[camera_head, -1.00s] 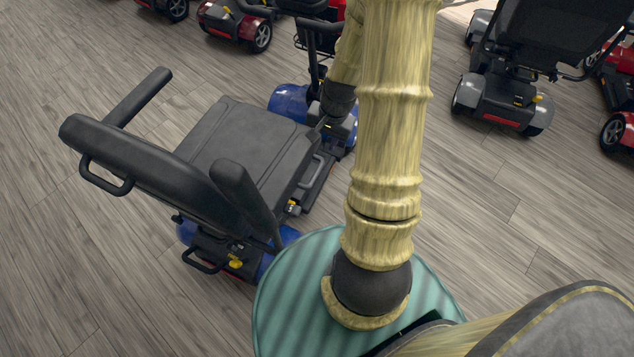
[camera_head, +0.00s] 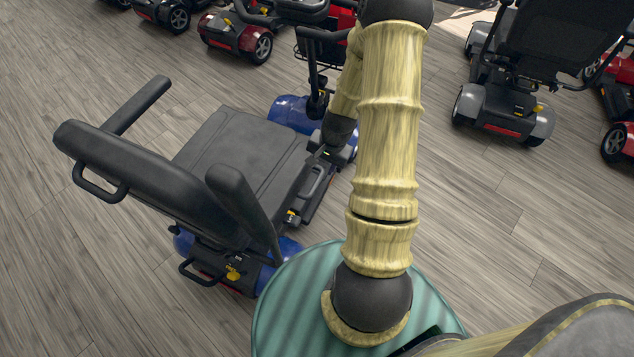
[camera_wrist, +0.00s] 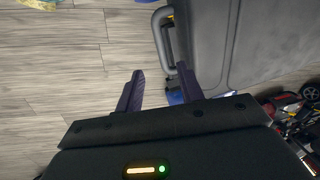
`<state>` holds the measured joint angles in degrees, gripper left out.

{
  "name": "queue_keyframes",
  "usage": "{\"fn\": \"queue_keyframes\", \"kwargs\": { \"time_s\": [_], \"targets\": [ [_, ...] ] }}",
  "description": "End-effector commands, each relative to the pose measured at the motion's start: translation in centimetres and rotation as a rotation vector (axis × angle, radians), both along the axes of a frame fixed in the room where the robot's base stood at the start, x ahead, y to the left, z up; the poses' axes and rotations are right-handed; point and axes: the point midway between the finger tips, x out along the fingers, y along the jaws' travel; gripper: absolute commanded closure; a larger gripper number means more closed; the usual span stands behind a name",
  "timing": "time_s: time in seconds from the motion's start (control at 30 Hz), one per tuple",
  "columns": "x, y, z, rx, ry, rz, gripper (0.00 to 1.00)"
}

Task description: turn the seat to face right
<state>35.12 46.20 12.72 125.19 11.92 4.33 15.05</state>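The scooter seat (camera_head: 240,150) has a dark grey cushion, a backrest (camera_head: 150,175) toward the bottom left, and two armrests. It faces the upper part of the head view, toward the blue scooter's tiller. In the wrist view, the seat cushion (camera_wrist: 265,45) fills the right side, with a grey loop-shaped handle (camera_wrist: 161,40) along its edge. My gripper (camera_wrist: 160,70) is open and empty, its two dark fingers apart just short of the handle's near end. In the head view, my wrist is beside the seat's right front edge; the fingers are hard to make out there.
Red scooters (camera_head: 240,35) stand at the top left, and a grey-black scooter (camera_head: 505,115) stands at the top right. Another red one (camera_head: 617,140) is at the right edge. Wood-plank floor (camera_head: 480,220) is clear right of my arm.

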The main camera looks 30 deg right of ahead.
Motion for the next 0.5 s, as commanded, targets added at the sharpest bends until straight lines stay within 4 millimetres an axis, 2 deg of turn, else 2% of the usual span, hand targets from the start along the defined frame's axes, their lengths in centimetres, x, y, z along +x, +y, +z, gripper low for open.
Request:
{"fn": "queue_keyframes", "kwargs": {
  "time_s": [0.03, 0.5],
  "targets": [
    [0.1, 0.1, -1.2, 0.002, 0.003, 0.001, 0.62],
    [1.4, 1.1, -9.1, 0.0, 0.001, 0.0, 0.62]
  ]
}}
